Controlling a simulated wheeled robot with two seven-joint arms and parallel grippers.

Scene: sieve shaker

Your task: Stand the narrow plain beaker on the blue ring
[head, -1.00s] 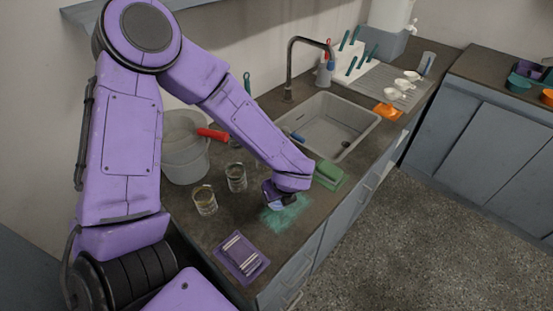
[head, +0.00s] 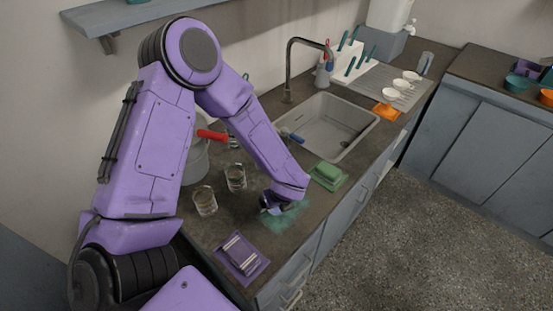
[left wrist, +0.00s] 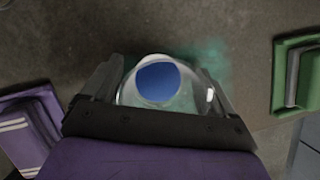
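My left gripper (head: 268,208) is low over the front of the counter, above a teal patch (head: 285,217). In the left wrist view, its two fingers (left wrist: 160,85) are on either side of a clear round glass vessel (left wrist: 194,101), apparently gripping it. A blue disc (left wrist: 158,82) shows in or through the glass; I cannot tell whether it is inside or below. Two clear glass beakers stand upright left of the gripper: a nearer one (head: 205,201) and a farther one (head: 236,178). No distinct blue ring can be made out. My right gripper is not in view.
A purple tray (head: 241,258) with pale strips lies at the near left. A green block on a green tray (head: 328,176) lies right of the gripper. A grey bucket (head: 195,163) is partly hidden behind my arm. The sink (head: 325,125) lies beyond.

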